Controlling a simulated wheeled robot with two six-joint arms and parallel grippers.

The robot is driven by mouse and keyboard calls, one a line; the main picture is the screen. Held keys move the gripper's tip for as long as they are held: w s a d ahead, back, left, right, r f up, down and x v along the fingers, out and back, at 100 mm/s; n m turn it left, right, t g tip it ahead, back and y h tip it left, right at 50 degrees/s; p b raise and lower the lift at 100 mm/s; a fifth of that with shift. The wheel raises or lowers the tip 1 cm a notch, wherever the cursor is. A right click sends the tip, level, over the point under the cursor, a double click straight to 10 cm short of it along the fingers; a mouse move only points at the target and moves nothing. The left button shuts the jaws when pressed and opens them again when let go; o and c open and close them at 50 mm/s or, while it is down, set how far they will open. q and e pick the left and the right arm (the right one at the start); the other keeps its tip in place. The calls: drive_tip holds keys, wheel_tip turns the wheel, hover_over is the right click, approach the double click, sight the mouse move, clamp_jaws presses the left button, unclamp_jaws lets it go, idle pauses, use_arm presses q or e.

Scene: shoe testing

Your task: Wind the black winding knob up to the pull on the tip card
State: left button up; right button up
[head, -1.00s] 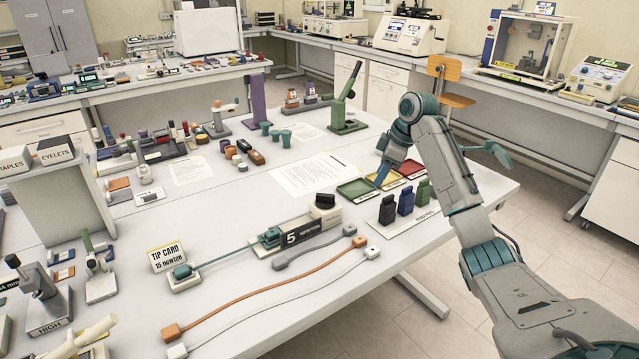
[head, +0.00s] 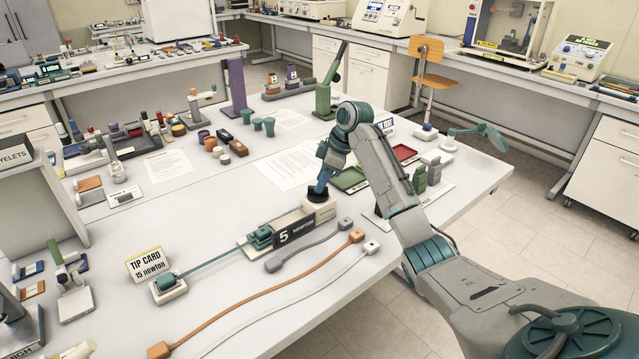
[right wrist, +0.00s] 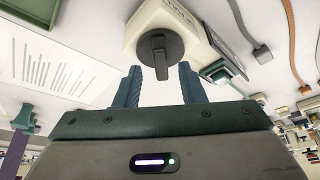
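The black winding knob (head: 317,196) sits on a pale housing (head: 326,207) at the right end of the pull rig. In the right wrist view the knob (right wrist: 154,46) is a round disc with a raised grip bar. My right gripper (head: 320,187) is just above it. In the right wrist view the gripper (right wrist: 161,72) is open, with the end of the grip bar between its fingertips and gaps on both sides. The tip card (head: 148,264) reads 15 newton. The plate (head: 297,230) on the rig reads 5 newton. My left gripper is not in view.
A grey cable (head: 310,246), an orange cable (head: 262,297) and a white cable (head: 300,300) lie in front of the rig. Paper sheets (head: 283,170) lie behind the rig.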

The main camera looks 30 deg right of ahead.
drive_tip(key=shift+a+f, duration=0.2)
drive_tip(key=shift+f, duration=0.45)
drive_tip(key=shift+w+f, duration=0.1)
drive_tip(key=shift+f, duration=0.15)
drive_tip(key=shift+c, duration=0.3)
clamp_jaws()
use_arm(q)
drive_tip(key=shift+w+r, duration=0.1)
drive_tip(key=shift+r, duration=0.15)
